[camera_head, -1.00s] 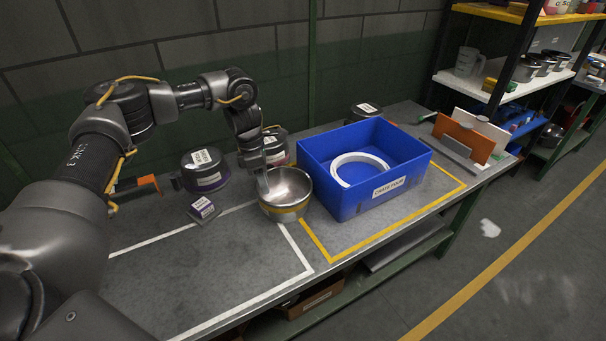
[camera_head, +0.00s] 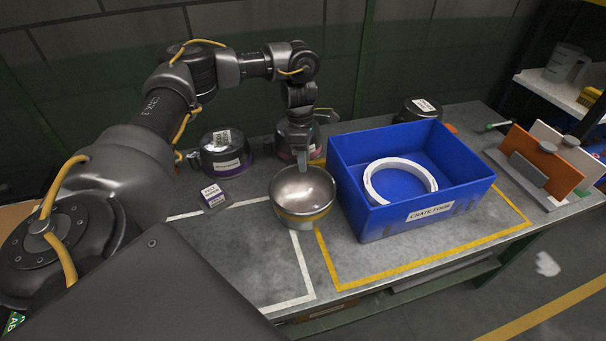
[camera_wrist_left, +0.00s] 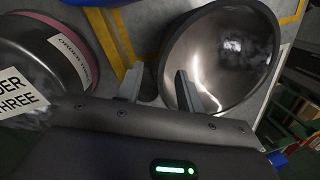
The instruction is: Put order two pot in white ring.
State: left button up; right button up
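The white ring (camera_head: 371,186) lies flat and empty inside the blue crate (camera_head: 375,222), marked crate four. My right gripper is not in view.
A purple-banded pot (camera_head: 224,165) and a small labelled box (camera_head: 213,196) stand left. A pink-banded pot (camera_wrist_left: 80,50), labelled order three, is close to the gripper. Another lidded pot (camera_head: 418,108) is behind the crate. A rack with orange and white boards (camera_head: 545,160) stands right.

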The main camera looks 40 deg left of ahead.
aim_at(305, 181)
pick_arm(q)
jog(key=shift+s+f, duration=0.15)
jog(key=shift+f, duration=0.25)
jog(key=shift+s+d+f, duration=0.1)
jog(key=shift+s+f, duration=0.1)
jog(key=shift+f, duration=0.05)
jog(key=f, duration=0.3)
jog(key=shift+d+f, duration=0.3)
jog(key=shift+s+f, duration=0.1)
jog(key=shift+f, duration=0.25)
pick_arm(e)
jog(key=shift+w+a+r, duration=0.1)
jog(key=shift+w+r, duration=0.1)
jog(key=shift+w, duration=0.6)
pick_arm(q)
jog(key=shift+d, duration=0.1)
grip_shut()
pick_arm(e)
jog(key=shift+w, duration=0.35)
